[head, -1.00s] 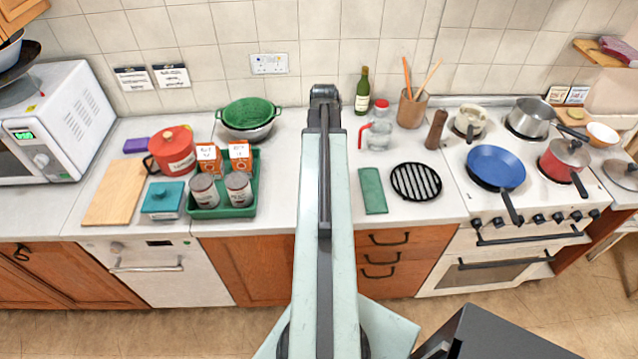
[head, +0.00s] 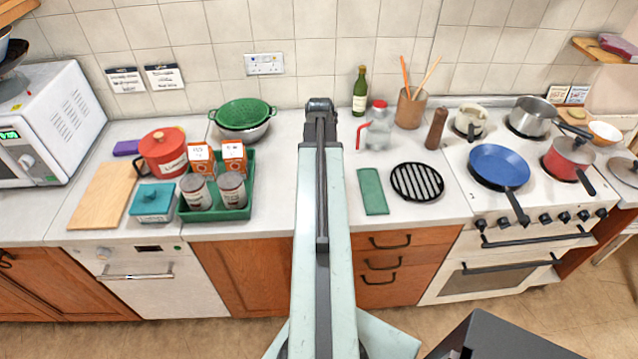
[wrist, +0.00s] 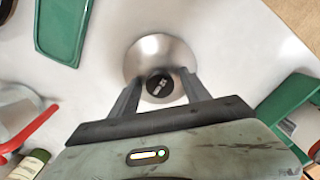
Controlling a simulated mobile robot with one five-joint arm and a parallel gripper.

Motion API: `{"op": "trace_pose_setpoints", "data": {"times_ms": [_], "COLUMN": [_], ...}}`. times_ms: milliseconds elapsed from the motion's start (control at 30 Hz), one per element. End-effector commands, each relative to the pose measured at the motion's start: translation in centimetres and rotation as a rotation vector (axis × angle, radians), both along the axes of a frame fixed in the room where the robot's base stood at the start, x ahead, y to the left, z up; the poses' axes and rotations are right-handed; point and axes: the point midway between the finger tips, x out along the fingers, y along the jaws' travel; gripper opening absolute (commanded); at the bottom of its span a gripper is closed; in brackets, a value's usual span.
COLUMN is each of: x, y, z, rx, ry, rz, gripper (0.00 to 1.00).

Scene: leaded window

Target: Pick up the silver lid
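The silver lid (wrist: 148,52) is a round, shiny disc with a black knob (wrist: 160,85), lying on the white worktop in the wrist view. My gripper (wrist: 161,88) is open, with one dark finger on each side of the knob. The fingers stand apart from the knob as far as I can see; their height above the lid is hard to tell. In the head view my arm hides this lid and my gripper.
A green tray (head: 240,213) with cans and cartons stands left of my arm. Another lid (head: 624,170) lies far right.

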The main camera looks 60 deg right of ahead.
Motion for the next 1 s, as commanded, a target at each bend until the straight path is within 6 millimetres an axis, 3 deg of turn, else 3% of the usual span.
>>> {"op": "trace_pose_setpoints", "data": {"times_ms": [33,100,567,600,767,1000], "x": [0.0,0.0,0.0,0.0,0.0,0.1], "y": [0.0,0.1,0.2,0.2,0.1,0.1], "z": [0.0,-0.1,0.3,0.6,3.1,8.4], "rx": [0.001,0.001,0.003,0.003,0.002,0.002], "ry": [0.001,0.001,0.001,0.001,0.001,0.001], "rz": [0.000,0.000,0.001,0.001,0.001,0.002], "gripper": [0.16,0.06,0.04,0.00,0.00,0.00]}}
